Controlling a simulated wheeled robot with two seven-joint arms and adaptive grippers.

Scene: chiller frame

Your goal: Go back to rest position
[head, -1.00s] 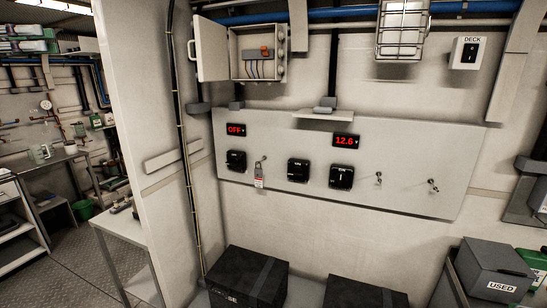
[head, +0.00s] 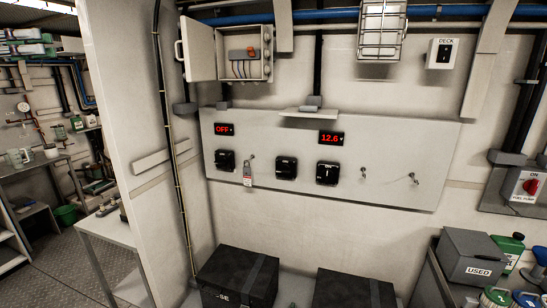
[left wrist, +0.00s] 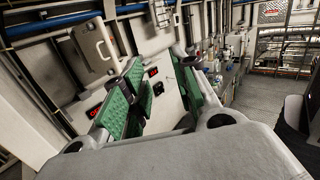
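My left gripper (left wrist: 155,80) shows in the left wrist view, its two green-padded fingers spread apart with nothing between them. Beyond the fingers is the wall with the switch panel, at some distance. No gripper shows in the head view, and my right gripper is in neither view. The grey switch panel (head: 330,185) in the head view has black rotary switches, small keys and two red displays reading OFF and 12.6. A padlock with a tag (head: 247,172) hangs by the left switch.
Two black boxes (head: 237,279) stand below the panel. A grey USED bin (head: 474,257) and several bottles (head: 508,250) are at the lower right, under a red fuel pump switch (head: 526,186). An open electrical box (head: 243,55) is above the panel. A white table (head: 108,230) stands left.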

